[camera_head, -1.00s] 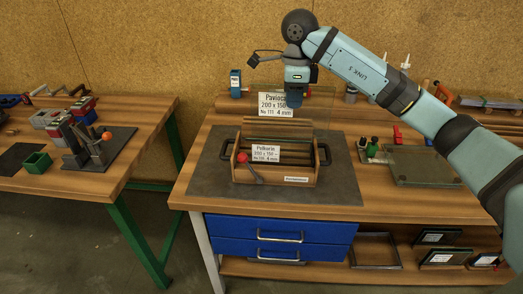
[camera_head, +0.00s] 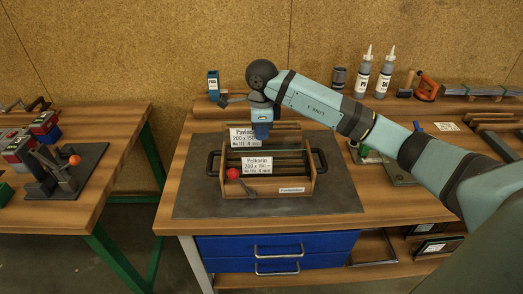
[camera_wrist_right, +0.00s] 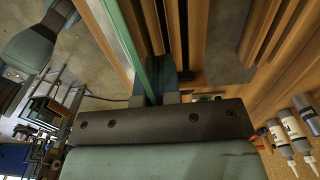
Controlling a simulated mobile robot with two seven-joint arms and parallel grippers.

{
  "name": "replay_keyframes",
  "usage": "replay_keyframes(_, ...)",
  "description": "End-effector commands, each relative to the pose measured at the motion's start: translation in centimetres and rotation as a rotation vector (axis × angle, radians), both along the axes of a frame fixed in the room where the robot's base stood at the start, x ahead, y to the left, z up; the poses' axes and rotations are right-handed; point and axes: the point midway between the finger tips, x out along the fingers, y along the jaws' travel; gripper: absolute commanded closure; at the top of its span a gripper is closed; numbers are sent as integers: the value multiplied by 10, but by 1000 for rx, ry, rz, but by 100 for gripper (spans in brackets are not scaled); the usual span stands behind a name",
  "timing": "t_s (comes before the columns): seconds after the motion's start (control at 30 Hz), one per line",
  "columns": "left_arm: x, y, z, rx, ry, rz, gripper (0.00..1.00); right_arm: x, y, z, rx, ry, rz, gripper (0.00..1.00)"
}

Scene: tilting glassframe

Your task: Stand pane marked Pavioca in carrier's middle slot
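The pane marked Pavioca (camera_head: 243,138) is upright, with its white label facing me. My right gripper (camera_head: 262,131) is shut on its upper edge, and the pane's greenish edge shows between the fingers in the right wrist view (camera_wrist_right: 129,35). The wooden carrier (camera_head: 300,190) has dark side handles and slots running left to right. A second pane, whose label seems to read Pelkorin (camera_head: 256,165), stands in the carrier's front part. The Pavioca pane is behind it, low over the carrier; its lower edge is hidden, so I cannot tell whether it is in a slot.
The carrier stands on a dark mat (camera_head: 195,205). A red-knobbed lever (camera_head: 233,174) is at its front left. Bottles (camera_head: 386,72) stand at the back right. A blue box (camera_head: 213,84) stands behind the carrier.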

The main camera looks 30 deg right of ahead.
Motion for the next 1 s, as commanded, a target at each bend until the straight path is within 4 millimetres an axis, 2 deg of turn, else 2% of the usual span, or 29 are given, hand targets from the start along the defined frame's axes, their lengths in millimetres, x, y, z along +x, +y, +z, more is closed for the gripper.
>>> replay_keyframes(0.1, 1, 1, 2, 1, -3, 0, 57, 0, 0, -19, 1, 1, 0, 100)
replay_keyframes(0.33, 1, 1, 1, 5, -1, 0, 57, 0, 0, -35, 0, 0, 0, 100)
replay_keyframes(0.57, 1, 2, 3, 7, -2, -1, 57, 0, 0, -68, 1, 2, 0, 100)
replay_keyframes(0.97, 0, 2, -2, 7, 0, -1, 57, 0, 0, -75, -1, -2, 0, 100)
replay_keyframes(1.0, 0, 2, -1, 6, 1, 0, 57, 0, 0, -74, -1, -1, 1, 89)
